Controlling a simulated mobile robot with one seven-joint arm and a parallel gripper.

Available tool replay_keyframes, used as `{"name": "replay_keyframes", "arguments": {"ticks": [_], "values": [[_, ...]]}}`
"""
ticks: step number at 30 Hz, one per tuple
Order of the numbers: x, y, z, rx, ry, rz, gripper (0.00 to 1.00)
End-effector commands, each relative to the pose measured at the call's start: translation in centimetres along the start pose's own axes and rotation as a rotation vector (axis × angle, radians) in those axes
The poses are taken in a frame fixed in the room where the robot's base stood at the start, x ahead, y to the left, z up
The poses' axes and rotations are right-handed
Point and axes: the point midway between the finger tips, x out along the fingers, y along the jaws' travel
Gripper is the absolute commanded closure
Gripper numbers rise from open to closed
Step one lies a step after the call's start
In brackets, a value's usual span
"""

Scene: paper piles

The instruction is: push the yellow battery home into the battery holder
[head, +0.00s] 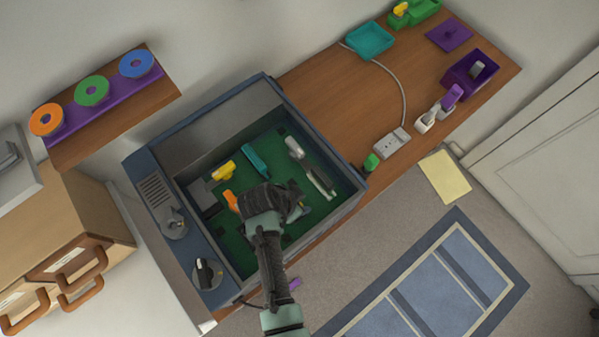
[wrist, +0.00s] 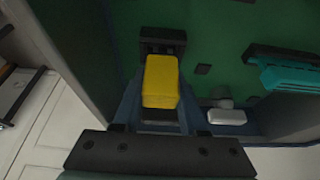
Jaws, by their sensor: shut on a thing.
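The yellow battery (wrist: 161,80) is a block in the middle of the wrist view, in line with my gripper. It lies over the dark battery holder (wrist: 163,41), whose dark parts show beyond its far end and at its near end. How deep it sits cannot be told. In the head view my gripper (head: 292,211) reaches down into the open blue case, low over the green board, and hides the battery and holder there. My gripper's dark bar also shows along the bottom of the wrist view (wrist: 160,153). It is shut on the battery; the fingertips are mostly hidden.
The blue case (head: 314,129) has raised walls around the green board (head: 262,228). On the board are another yellow part (head: 223,170), an orange part (head: 231,200), a teal bar (head: 256,160) and a pale cylinder (head: 294,147). A power strip (head: 391,144) lies to the right.

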Motion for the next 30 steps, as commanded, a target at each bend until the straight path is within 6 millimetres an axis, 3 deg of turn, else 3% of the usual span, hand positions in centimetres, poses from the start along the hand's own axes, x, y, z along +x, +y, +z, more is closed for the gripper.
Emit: {"name": "replay_keyframes", "arguments": {"ticks": [6,7,13,23,30], "values": [[0.7,0.0,0.3,0.0,0.001,-0.001,1.0],[0.7,0.0,0.3,0.0,0.001,-0.001,0.56],[0.6,0.0,0.2,0.0,0.0,-0.001,0.23],[0.5,0.0,0.2,0.0,0.0,-0.001,0.23],[-2.0,-0.1,0.3,0.0,0.001,-0.004,0.23]]}}
